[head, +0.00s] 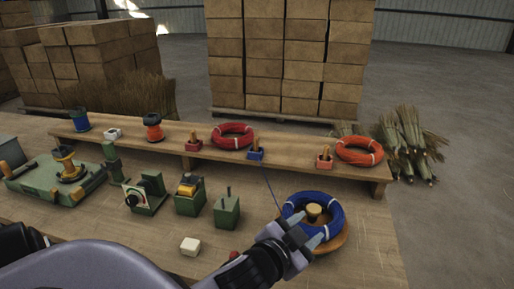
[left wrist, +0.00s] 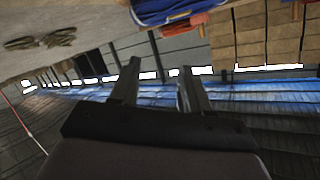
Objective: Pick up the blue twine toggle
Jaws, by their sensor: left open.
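The blue twine toggle is a small wooden peg (head: 256,143) standing in a blue holder (head: 255,154) on the raised shelf. A thin blue strand runs from there down toward the blue twine coil (head: 328,230). The coil lies around a wooden knob on a round brown base; it also shows at the top of the left wrist view (left wrist: 170,10). My left gripper (head: 303,233) is open and empty, at the front left of the coil and well short of the toggle. Its two fingers stand apart in the left wrist view (left wrist: 158,80). My right gripper is not in view.
The shelf (head: 300,163) also holds a red coil (head: 232,136), an orange coil (head: 359,151), red holders with pegs and spools. Green fixtures (head: 190,197) and a white block (head: 190,246) stand on the bench left of my gripper. Stacked cartons (head: 290,60) stand behind.

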